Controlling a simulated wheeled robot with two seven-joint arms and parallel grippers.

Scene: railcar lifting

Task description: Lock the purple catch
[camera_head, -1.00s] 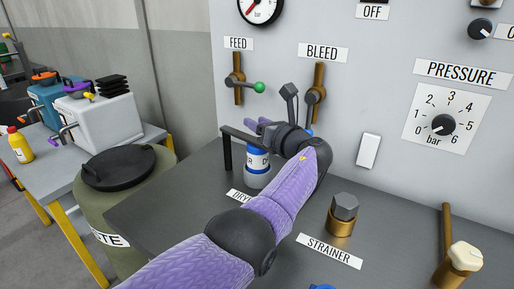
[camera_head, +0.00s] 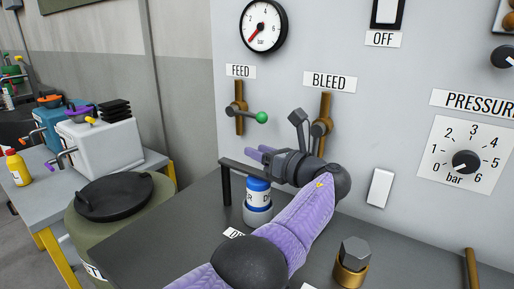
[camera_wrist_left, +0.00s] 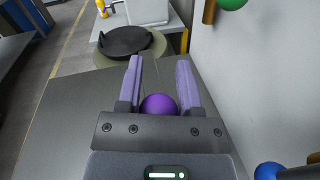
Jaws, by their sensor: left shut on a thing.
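The purple catch shows as a purple ball (camera_wrist_left: 159,104) between the fingers of my left gripper in the left wrist view, close to the palm. My left gripper (camera_head: 264,153) is shut on it. In the head view the ball is hidden behind the gripper and wrist. The gripper is beside the dark bracket (camera_head: 240,167) above the blue and white canister (camera_head: 257,192), near the panel wall. Whether the catch is locked cannot be told. My right gripper is not in view.
The feed valve with a green knob (camera_head: 261,118) and the bleed valve (camera_head: 321,128) are on the wall close by. A hex-topped brass fitting (camera_head: 352,262) stands on the bench. A lidded waste drum (camera_head: 116,196) stands left of the bench.

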